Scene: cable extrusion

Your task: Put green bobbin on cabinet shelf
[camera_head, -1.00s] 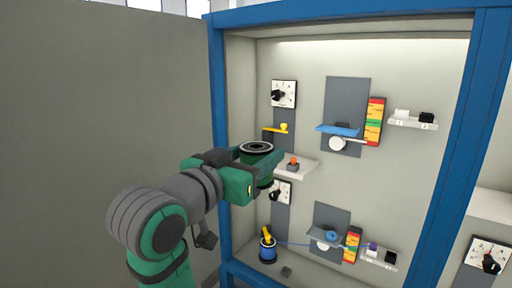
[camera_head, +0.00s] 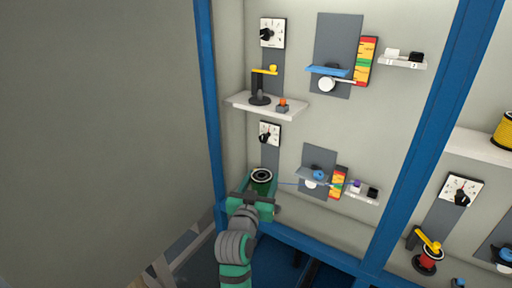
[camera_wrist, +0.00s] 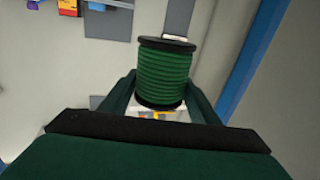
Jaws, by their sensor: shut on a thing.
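The green bobbin (camera_head: 261,188), with black end flanges, is held upright between the fingers of my gripper (camera_head: 258,198). The wrist view shows its green winding (camera_wrist: 162,78) with a finger on each side of my gripper (camera_wrist: 163,92). In the head view my gripper is low at the cabinet's left side, below the upper white shelf (camera_head: 240,102). That shelf holds an empty black spindle (camera_head: 259,92) with a yellow crank arm (camera_head: 265,71) and an orange button box (camera_head: 282,106). The lower-left bobbin position is hidden behind my gripper and the green bobbin.
A blue cabinet frame post (camera_head: 207,110) stands left of my arm, and another (camera_head: 430,130) stands to the right. A yellow bobbin (camera_head: 505,130) sits on a shelf at far right.

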